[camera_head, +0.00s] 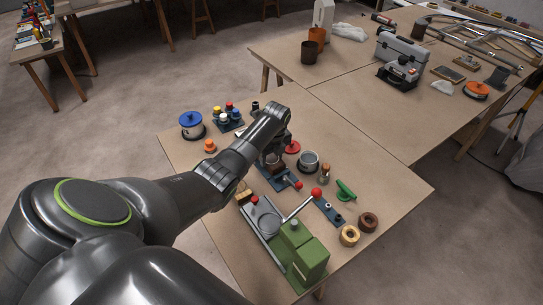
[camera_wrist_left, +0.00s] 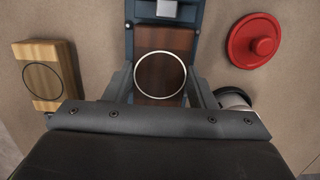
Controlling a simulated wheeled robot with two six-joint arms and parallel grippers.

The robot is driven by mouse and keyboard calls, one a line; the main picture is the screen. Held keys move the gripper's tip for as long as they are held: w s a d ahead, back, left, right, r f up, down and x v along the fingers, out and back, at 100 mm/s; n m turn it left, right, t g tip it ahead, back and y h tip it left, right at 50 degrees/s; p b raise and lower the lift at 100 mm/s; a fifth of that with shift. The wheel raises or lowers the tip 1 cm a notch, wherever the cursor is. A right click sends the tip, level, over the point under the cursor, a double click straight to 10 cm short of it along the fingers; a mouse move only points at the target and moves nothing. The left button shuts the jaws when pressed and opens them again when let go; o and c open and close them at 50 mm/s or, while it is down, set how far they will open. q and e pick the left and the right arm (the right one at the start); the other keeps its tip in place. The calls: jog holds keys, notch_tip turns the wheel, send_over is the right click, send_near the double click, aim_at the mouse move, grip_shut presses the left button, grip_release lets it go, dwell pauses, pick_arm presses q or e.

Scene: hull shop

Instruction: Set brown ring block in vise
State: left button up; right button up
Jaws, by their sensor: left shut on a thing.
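The brown ring block (camera_wrist_left: 145,78), dark wood with a pale ring on top, is between the two fingers of my left gripper (camera_wrist_left: 161,92), which is shut on it. The blue vise (camera_wrist_left: 203,12) shows beyond and along the block's sides; a grey metal part (camera_wrist_left: 168,10) of it stands past the block's far end. In the head view the vise (camera_head: 285,184) lies on the near table, below my left gripper (camera_head: 276,152). My gripper covers much of the block there. I cannot tell whether the block touches the vise bed. My right gripper is not in view.
A light wood block with a dark ring (camera_wrist_left: 43,77) lies left of my gripper, and a red knobbed lid (camera_wrist_left: 255,42) lies right. A green machine with a red-knobbed lever (camera_head: 302,250), a grey pot (camera_head: 309,162) and wooden rings (camera_head: 349,236) crowd the table. Its right corner is clear.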

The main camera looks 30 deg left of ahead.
aim_at(274, 162)
pick_arm(q)
jog(key=shift+f+b, duration=0.45)
jog(key=shift+f, duration=0.15)
jog(key=o, duration=0.7)
jog(key=shift+r, duration=0.15)
jog(key=r+p, duration=0.3)
jog(key=p, duration=0.1)
jog(key=d+r+p, duration=0.1)
jog(key=r+p, duration=0.6)
jog(key=p, duration=0.1)
jog(key=shift+s+d+r, duration=0.15)
jog(key=shift+s+r, duration=0.1)
jog(key=shift+r, duration=0.1)
dwell(0.4)
